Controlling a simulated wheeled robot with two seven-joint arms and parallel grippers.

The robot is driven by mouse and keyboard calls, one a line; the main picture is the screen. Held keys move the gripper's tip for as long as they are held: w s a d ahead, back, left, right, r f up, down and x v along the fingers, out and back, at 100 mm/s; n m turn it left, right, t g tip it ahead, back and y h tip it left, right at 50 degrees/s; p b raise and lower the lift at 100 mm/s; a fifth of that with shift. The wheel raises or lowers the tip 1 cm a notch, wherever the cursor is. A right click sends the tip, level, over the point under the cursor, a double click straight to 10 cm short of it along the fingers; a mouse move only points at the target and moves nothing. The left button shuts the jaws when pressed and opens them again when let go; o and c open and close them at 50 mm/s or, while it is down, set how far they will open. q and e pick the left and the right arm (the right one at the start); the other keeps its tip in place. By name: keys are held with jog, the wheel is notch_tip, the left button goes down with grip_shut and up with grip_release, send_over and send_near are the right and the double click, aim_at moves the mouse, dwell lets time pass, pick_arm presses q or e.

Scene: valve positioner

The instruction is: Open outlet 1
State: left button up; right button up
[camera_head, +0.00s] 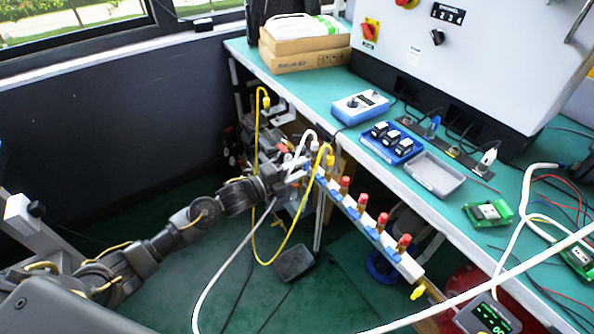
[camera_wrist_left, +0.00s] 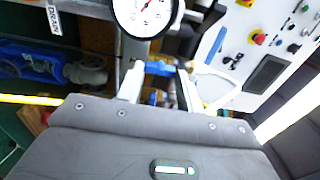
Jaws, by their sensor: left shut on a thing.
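A white manifold bar (camera_head: 351,208) runs along the front edge of the bench, with several red-capped brass fittings (camera_head: 383,221) and small blue parts on it. My left gripper (camera_head: 302,174) is at the bar's far left end in the head view. In the left wrist view its two fingers (camera_wrist_left: 160,74) are shut on a blue valve handle (camera_wrist_left: 158,68). I cannot read an outlet number on this valve. The right gripper is not in view.
White and yellow hoses (camera_head: 257,150) hang around my left arm. A black pedal-like box (camera_head: 295,262) lies on the floor.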

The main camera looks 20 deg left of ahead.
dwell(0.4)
pick_arm(q)
jog(key=o, duration=1)
jog(key=shift+a, duration=0.1)
jog(key=v, duration=1)
jog(key=shift+s+a, duration=0.15)
jog(key=shift+s, duration=0.15)
